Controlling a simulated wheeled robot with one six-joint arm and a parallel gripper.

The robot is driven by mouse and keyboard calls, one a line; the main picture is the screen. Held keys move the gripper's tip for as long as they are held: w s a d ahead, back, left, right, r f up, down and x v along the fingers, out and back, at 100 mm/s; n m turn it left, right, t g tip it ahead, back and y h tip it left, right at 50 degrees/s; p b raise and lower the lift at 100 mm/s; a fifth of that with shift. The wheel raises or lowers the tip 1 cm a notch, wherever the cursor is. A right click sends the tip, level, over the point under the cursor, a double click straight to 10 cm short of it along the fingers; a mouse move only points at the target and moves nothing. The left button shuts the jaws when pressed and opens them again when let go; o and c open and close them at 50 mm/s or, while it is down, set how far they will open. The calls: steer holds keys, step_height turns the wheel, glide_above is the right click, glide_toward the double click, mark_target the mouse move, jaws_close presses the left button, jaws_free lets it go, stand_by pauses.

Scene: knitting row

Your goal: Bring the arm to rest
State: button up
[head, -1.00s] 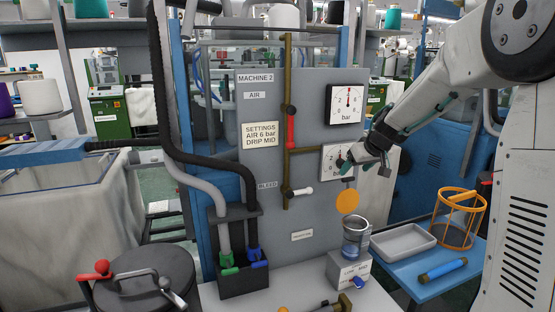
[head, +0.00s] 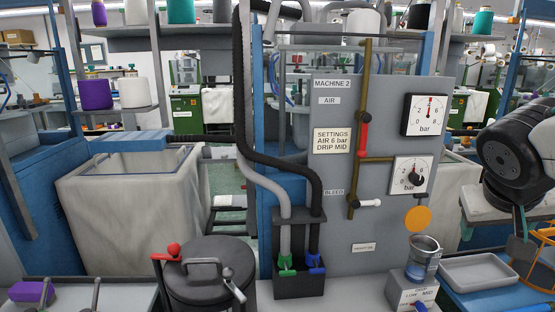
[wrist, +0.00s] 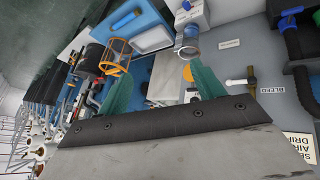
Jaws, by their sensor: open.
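My gripper (wrist: 162,78) shows in the wrist view with its two green fingers wide apart and nothing between them. In the head view my arm is folded at the right edge, and my gripper (head: 493,226) is partly cut off there, right of the panel and apart from it. The grey machine panel (head: 385,145) carries an upper dial (head: 426,114) and a lower dial (head: 410,178) with a black knob. The red lever (head: 363,138) is upright on the brass pipe, and the white bleed lever (head: 370,203) points right.
A glass cup (head: 423,262) stands on the drip box (head: 411,292). A grey tray (head: 479,270) and an orange wire basket (head: 524,250) are on the blue table below my arm. A black lidded pot (head: 210,275) stands in front, left of the hose holder (head: 300,285).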

steer(key=s+a+f+n+g+y, duration=0.3)
steer(key=s+a+f+y, duration=0.2)
steer(key=s+a, duration=0.4)
steer(key=s, duration=0.2)
steer(key=shift+s+a, duration=0.4)
steer(key=shift+f, duration=0.1)
